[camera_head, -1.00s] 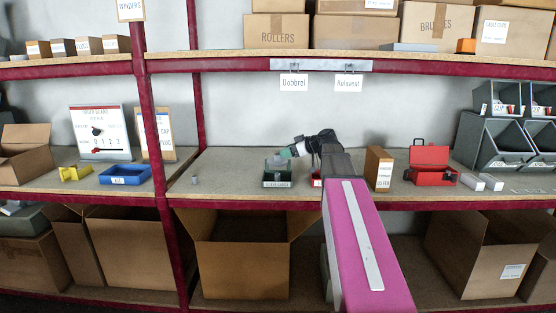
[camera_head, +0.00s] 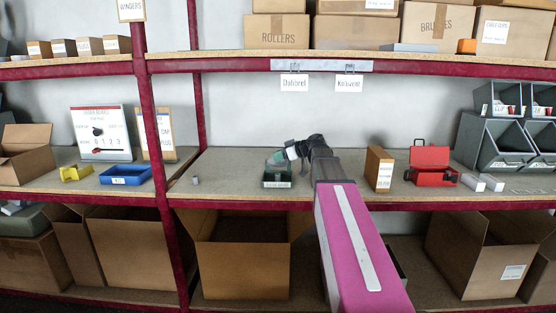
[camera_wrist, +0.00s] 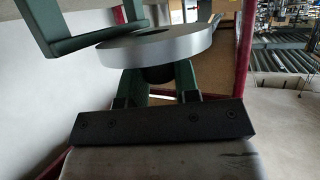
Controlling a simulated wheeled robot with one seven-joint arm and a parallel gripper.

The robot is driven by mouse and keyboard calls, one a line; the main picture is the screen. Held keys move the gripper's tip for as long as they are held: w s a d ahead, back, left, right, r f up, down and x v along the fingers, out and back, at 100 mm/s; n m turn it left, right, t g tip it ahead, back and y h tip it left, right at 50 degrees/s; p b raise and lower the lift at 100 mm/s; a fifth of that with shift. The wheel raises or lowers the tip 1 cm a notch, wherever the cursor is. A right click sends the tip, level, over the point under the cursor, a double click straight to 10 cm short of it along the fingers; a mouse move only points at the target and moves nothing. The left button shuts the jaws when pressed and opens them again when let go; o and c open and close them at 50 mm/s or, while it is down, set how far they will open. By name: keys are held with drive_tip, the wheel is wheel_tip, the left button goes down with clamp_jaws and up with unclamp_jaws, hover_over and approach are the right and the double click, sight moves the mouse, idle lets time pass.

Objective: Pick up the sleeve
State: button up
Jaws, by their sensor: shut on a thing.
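A small dark green tray (camera_head: 277,184) with a label on its front stands on the middle shelf near the front edge. In the wrist view my gripper's green fingers (camera_wrist: 156,85) are shut on the sleeve, a grey ring-shaped piece (camera_wrist: 190,42) with a dark hole. The sleeve stands out broad and slightly tilted beyond the fingers.
A small grey cylinder (camera_head: 195,181) stands left of the tray. A blue bin (camera_head: 126,174) and yellow part (camera_head: 75,173) lie farther left. Right of my arm are an upright cardboard box (camera_head: 379,168) and an open red toolbox (camera_head: 431,166). A shelf (camera_head: 360,65) runs above.

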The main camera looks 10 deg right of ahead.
drive_tip(key=shift+r, duration=0.85)
wheel_tip(320, 180, up, 3)
drive_tip(key=shift+f, duration=0.2)
drive_tip(key=s+a+r, duration=0.6)
drive_tip(key=a, duration=0.4)
drive_tip(key=w+d+m+t+h, duration=0.2)
drive_tip(key=d+m+h, duration=0.1)
drive_tip(key=w+d+f+m+t+h, duration=0.1)
drive_tip(key=w+d+m+t+h, duration=0.1)
drive_tip(key=d+m+h, duration=0.1)
drive_tip(key=w+d+f+m+t+h, duration=0.1)
drive_tip(key=w+d+m+t+h, duration=0.1)
drive_tip(key=w+d+m+h, duration=0.1)
drive_tip(key=shift+d+m+h, duration=0.25)
drive_tip(key=shift+m+h, duration=0.15)
drive_tip(key=shift+m, duration=0.1)
drive_tip(key=shift+w+d+r+m+h, duration=0.35)
drive_tip(key=shift+d+r+m+h, duration=0.1)
drive_tip(key=shift+d+m+h, duration=0.2)
